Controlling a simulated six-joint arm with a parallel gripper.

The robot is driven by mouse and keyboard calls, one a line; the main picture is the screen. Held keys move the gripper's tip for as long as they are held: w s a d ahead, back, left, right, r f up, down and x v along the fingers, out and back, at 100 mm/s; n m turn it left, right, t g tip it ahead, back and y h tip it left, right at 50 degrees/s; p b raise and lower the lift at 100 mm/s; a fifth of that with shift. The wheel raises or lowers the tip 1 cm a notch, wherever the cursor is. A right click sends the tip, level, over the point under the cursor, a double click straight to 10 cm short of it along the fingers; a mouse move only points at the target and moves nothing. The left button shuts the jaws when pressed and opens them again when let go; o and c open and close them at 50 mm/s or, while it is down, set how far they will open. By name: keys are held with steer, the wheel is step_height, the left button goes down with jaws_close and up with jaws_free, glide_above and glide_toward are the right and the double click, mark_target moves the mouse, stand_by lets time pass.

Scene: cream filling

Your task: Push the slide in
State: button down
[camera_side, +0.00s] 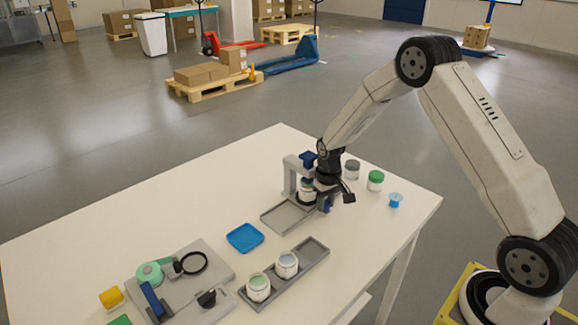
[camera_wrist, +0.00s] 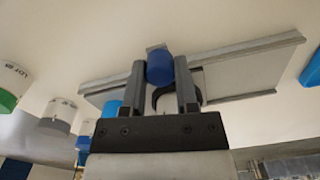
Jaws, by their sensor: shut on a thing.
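The filling stand (camera_side: 291,177) is grey with a blue top part and stands near the table's far right side. A white jar (camera_side: 306,188) is under its head, partly hidden by my gripper. The grey slide track (camera_side: 284,218) with raised edges runs out from the stand toward the front left. It also shows in the wrist view (camera_wrist: 250,62) as a long railed plate. My gripper (camera_wrist: 160,72) is shut on a blue knob (camera_wrist: 159,66), which sits between the fingertips. A dark curved holder shows behind the right finger. In the side view my gripper (camera_side: 326,203) is low beside the stand.
A grey-lidded jar (camera_side: 352,169), a green-lidded jar (camera_side: 375,181) and a blue spool-like piece (camera_side: 395,201) stand to the right. A blue tray (camera_side: 245,238), a grey rack (camera_side: 314,251) with two open jars and a grey fixture (camera_side: 215,262) lie nearer the front.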

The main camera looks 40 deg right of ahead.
steer(key=shift+d, duration=0.3)
steer(key=c, duration=0.6)
jaws_free()
steer(key=shift+d, duration=0.1)
steer(key=shift+o, duration=1.2)
steer(key=shift+r, duration=0.2)
steer(key=shift+r, duration=3.75)
steer(key=shift+a, duration=0.2)
